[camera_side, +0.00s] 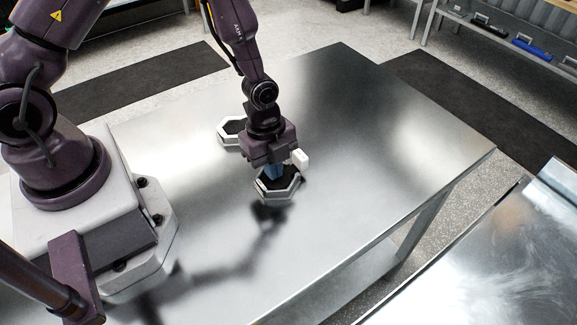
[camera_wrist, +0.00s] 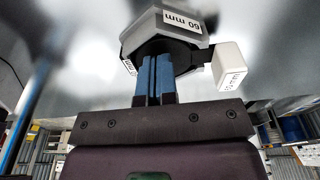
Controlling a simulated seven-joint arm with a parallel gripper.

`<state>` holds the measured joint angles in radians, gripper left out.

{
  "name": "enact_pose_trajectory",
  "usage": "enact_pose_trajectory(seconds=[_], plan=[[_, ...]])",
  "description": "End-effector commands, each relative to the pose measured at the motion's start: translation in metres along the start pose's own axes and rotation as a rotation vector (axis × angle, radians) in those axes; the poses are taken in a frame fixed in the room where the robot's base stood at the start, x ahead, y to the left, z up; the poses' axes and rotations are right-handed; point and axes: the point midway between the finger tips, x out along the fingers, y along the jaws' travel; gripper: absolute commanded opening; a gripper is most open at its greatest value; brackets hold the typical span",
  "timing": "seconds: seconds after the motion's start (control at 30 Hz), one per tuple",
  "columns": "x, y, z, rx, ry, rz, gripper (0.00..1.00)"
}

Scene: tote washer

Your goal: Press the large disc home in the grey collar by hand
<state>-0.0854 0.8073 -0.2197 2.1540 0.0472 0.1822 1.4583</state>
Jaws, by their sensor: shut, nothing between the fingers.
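The grey hexagonal collar (camera_side: 292,189) stands on the metal table below my gripper (camera_side: 273,175). In the wrist view the collar (camera_wrist: 165,21) carries a "60 mm" label. A black disc (camera_wrist: 186,52) shows at the collar, partly hidden by my fingers. A white labelled block (camera_wrist: 229,66) sticks out beside it on a black arm and also shows in the side view (camera_side: 300,158). My gripper (camera_wrist: 155,62) is shut and empty, with its blue fingertips at the disc. I cannot tell whether they touch it or how deep the disc sits.
A second grey hexagonal collar (camera_side: 223,138) with a dark middle stands behind and left of the first. The metal table (camera_side: 345,150) is clear to the right and in front. Another metal surface (camera_side: 490,270) lies at the lower right, across a gap.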

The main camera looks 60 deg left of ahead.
Motion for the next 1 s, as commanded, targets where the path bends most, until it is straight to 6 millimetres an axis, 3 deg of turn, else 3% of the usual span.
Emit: enact_pose_trajectory(seconds=[0.27, 1.0], plan=[[-0.004, -0.001, -0.001, 0.0, 0.0, -0.001, 0.0], [-0.063, -0.001, -0.009, 0.0, 0.0, -0.003, 0.0]])
